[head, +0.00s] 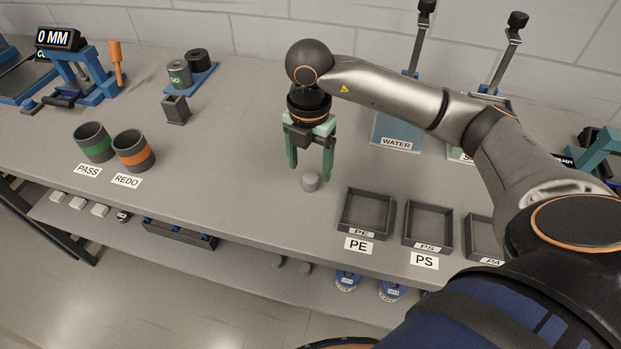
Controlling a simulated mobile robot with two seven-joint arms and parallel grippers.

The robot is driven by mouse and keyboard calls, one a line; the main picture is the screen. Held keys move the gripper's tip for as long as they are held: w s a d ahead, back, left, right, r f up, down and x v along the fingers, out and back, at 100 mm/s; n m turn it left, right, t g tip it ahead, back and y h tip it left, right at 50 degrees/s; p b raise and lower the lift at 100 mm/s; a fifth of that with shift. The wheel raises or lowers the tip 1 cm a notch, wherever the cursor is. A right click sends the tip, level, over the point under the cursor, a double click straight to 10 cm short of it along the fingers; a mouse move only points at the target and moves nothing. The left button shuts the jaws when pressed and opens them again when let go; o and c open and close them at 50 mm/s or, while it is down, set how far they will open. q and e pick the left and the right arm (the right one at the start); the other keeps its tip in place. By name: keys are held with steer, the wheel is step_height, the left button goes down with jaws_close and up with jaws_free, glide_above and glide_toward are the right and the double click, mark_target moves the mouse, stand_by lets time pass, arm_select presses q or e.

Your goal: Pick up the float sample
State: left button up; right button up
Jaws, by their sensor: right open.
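A small grey round piece (310,181), which looks like the float sample, sits on the grey bench just left of the PE tray. My right gripper (309,172) hangs over it, pointing down, with its green fingers apart. The piece lies at about fingertip level between the fingers in the picture, and I cannot tell whether either finger touches it. My left gripper is not in the head view.
Open trays marked PE (345,225), PS (408,238) and PA (470,232) stand to the right. A WATER container (392,130) stands behind. PASS (95,145) and REDO (133,152) cups stand at left. The bench between cups and gripper is clear.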

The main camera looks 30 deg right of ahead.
mark_target(310, 177)
step_height(310, 177, down, 4)
steer(key=shift+d+r, duration=0.1)
steer(key=shift+r, duration=0.1)
jaws_close()
stand_by(0.5)
